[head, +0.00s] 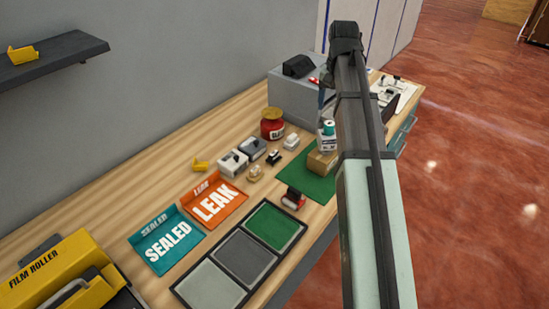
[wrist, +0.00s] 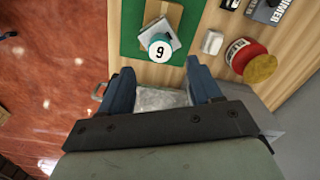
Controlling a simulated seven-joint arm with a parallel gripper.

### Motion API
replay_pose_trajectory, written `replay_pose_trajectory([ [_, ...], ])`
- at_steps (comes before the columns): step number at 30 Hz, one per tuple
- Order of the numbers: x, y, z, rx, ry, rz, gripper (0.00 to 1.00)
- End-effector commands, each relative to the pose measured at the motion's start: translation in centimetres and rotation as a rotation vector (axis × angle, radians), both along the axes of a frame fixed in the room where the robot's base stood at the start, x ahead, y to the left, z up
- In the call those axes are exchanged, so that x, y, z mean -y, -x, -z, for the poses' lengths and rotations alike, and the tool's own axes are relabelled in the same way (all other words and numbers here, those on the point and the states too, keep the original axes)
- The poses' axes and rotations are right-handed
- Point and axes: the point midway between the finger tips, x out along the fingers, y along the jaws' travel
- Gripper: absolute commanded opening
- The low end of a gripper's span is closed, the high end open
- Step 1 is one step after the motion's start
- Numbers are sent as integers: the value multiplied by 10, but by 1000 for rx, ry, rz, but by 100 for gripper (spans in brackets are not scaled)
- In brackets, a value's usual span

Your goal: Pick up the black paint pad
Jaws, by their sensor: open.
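I cannot tell for certain which thing is the black paint pad. A small black-and-white piece (head: 273,157) lies on the wooden bench among small parts in the head view. A black block (head: 298,66) sits on the grey cabinet (head: 291,98). My gripper (wrist: 161,84) is open in the wrist view, with its blue fingers wide apart. A pale grey surface shows between and below them, and nothing is visibly held. In the head view my arm mostly hides the gripper, near the cabinet's right side.
A red jar (head: 272,125), orange LEAK tray (head: 213,201), teal SEALED tray (head: 167,242) and yellow film roller (head: 50,270) are on the bench.

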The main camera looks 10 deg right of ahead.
Motion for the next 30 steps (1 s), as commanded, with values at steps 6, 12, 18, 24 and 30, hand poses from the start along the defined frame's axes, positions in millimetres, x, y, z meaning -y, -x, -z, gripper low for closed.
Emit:
replay_pose_trajectory([
  [6, 0, 0, 0, 0, 0, 0, 64],
  [12, 0, 0, 0, 0, 0, 0, 66],
  [18, 0, 0, 0, 0, 0, 0, 86],
  [24, 0, 0, 0, 0, 0, 0, 87],
  [30, -19, -3, 3, -4, -1, -30, 87],
])
